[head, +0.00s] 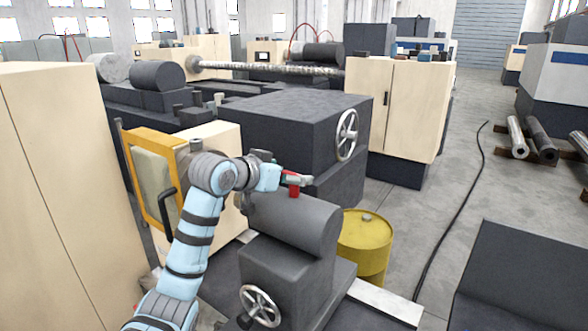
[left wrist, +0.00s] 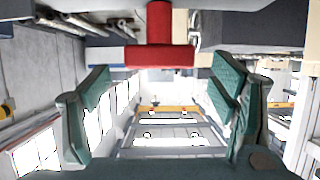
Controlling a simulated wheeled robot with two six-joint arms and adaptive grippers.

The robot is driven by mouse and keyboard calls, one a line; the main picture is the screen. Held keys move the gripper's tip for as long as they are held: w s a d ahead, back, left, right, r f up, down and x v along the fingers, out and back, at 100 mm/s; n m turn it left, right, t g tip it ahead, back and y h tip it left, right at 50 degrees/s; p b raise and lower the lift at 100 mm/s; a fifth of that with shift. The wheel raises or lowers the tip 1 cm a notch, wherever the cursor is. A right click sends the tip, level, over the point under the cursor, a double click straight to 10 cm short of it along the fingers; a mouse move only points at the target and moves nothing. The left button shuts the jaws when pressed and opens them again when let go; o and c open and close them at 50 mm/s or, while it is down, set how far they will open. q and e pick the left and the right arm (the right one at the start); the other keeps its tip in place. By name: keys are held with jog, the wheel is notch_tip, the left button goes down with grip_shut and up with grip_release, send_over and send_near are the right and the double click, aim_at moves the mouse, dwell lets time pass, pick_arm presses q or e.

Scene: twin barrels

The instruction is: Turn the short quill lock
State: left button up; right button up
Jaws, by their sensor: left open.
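A red lock handle (head: 294,191) stands on top of a dark grey barrel (head: 295,222) in the head view. In the left wrist view the red handle (left wrist: 160,55) shows as a post with a crossbar. My left gripper (head: 287,178) is at the upper part of the handle, above the barrel. In the left wrist view its green-grey fingers (left wrist: 160,82) are open, one on each side of the crossbar. I cannot tell whether a finger touches it. My right gripper is in neither view.
A handwheel (head: 260,306) is on the front of the barrel's housing. A yellow drum (head: 366,240) stands to its right. A large dark block (head: 290,115) with another handwheel (head: 347,135) is behind. A yellow-framed panel (head: 153,175) is left of my arm. A cable lies on the open floor at right.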

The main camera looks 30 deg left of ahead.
aim_at(294, 174)
pick_arm(q)
jog(key=x, duration=0.4)
jog(key=shift+s+r, duration=0.15)
jog(key=shift+s, duration=0.4)
jog(key=shift+c, duration=0.8)
jog(key=c, duration=1)
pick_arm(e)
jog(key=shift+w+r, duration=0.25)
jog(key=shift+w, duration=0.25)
